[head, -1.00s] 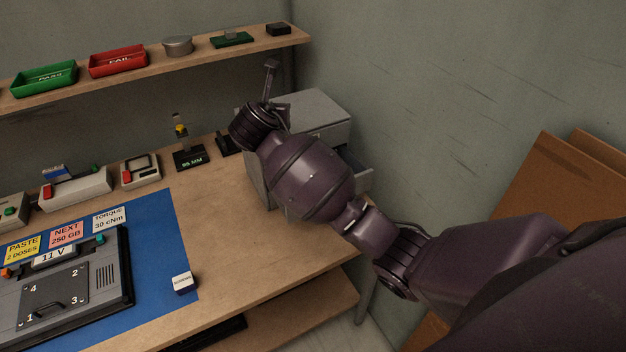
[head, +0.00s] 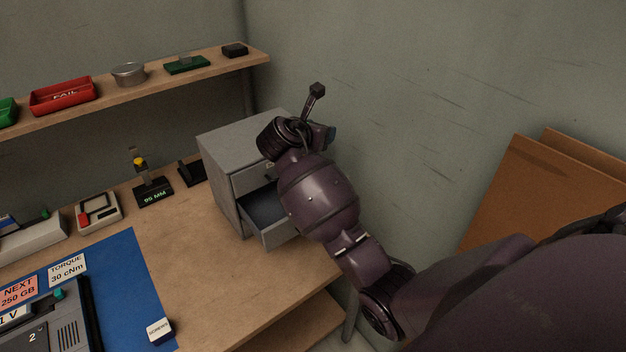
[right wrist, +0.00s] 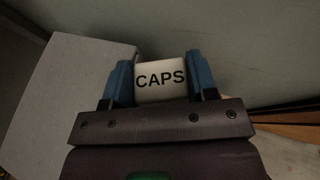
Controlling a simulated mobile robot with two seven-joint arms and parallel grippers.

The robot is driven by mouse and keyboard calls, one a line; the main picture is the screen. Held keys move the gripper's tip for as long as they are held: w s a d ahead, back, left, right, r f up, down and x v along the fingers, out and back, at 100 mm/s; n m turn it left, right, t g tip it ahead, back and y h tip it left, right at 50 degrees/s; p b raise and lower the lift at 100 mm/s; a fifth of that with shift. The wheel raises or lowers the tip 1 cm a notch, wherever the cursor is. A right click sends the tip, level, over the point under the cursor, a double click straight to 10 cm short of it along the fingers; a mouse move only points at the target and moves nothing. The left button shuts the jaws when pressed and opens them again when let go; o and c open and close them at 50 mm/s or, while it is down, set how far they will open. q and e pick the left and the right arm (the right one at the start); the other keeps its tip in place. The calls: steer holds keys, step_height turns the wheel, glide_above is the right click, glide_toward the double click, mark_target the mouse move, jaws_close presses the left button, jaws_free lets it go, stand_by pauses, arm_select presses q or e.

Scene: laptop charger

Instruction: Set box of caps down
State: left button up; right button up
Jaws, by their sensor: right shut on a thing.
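The box of caps (right wrist: 161,80) is a small white box with "CAPS" in black letters, seen in the right wrist view. My right gripper (right wrist: 162,82) is shut on it, one blue finger on each side. In the head view the right gripper (head: 330,133) is up beside the grey drawer cabinet (head: 222,185), at its right, mostly hidden by my wrist. The box does not show in the head view. The cabinet's top also shows in the right wrist view (right wrist: 65,95), left of the box. My left gripper is not in view.
An open cabinet drawer (head: 262,208) sticks out towards the front, partly behind my right arm. A white box labelled screws (head: 160,329) stands on the blue mat (head: 125,270). The bench (head: 195,270) between mat and cabinet is clear. A wall rises close on the right.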

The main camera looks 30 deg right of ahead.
step_height(320, 180, down, 14)
steer(key=shift+r+b, duration=0.15)
steer(key=shift+b, duration=0.55)
steer(key=shift+f, duration=0.6)
steer(key=o, duration=0.6)
steer(key=shift+o, duration=0.2)
steer(key=shift+r, duration=0.1)
steer(key=shift+r, duration=0.6)
steer(key=v, duration=1.2)
steer(key=shift+p, duration=0.35)
steer(key=shift+f, duration=0.15)
